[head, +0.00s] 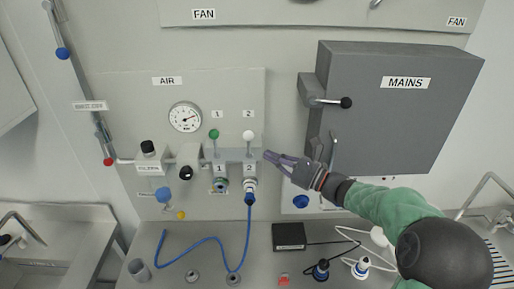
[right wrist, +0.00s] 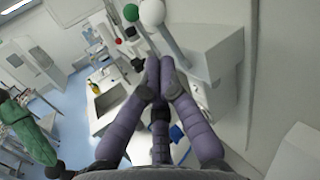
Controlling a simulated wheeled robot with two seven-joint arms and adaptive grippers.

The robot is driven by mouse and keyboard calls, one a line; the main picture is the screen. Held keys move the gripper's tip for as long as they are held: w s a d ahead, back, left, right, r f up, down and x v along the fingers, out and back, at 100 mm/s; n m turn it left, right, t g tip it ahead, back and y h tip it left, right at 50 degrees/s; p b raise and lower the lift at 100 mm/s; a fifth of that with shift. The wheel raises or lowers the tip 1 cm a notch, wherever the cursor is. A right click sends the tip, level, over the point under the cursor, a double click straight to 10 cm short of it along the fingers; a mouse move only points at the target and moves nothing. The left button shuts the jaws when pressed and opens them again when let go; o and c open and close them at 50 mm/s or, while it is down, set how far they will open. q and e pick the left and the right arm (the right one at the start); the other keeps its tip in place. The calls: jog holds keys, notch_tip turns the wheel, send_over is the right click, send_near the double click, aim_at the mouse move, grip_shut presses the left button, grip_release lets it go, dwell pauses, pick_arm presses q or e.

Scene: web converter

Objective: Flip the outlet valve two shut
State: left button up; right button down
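Outlet valve two has a white ball-topped lever (head: 248,135) standing upright under the label 2 on the AIR panel. A blue hose (head: 246,225) hangs from its outlet (head: 249,186). The white ball (right wrist: 152,12) also shows at the top of the right wrist view. Beside it is valve one's green-topped lever (head: 214,134), also upright. My right gripper (head: 268,156) is just right of and below the white ball, pointing left. Its fingers converge at the tips (right wrist: 161,78), with nothing seen between them. Contact with the lever cannot be told. My left gripper is not in view.
The grey MAINS box (head: 400,110) with a black-knobbed handle (head: 345,102) juts out to the right of the valves. A pressure gauge (head: 185,117) is at the left. A bench (head: 205,255) below carries a black box (head: 289,236) and loose fittings.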

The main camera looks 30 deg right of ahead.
aim_at(248, 143)
jog(key=shift+p+x, duration=0.45)
jog(key=shift+x, duration=2.2)
jog(key=shift+w+r+m+p, duration=0.25)
jog(key=shift+w+m+p, duration=0.05)
jog(key=shift+p, duration=0.5)
jog(key=shift+w+d+r+m+g+p, duration=0.1)
jog(key=shift+m+g+p, duration=0.2)
jog(key=shift+p, duration=0.15)
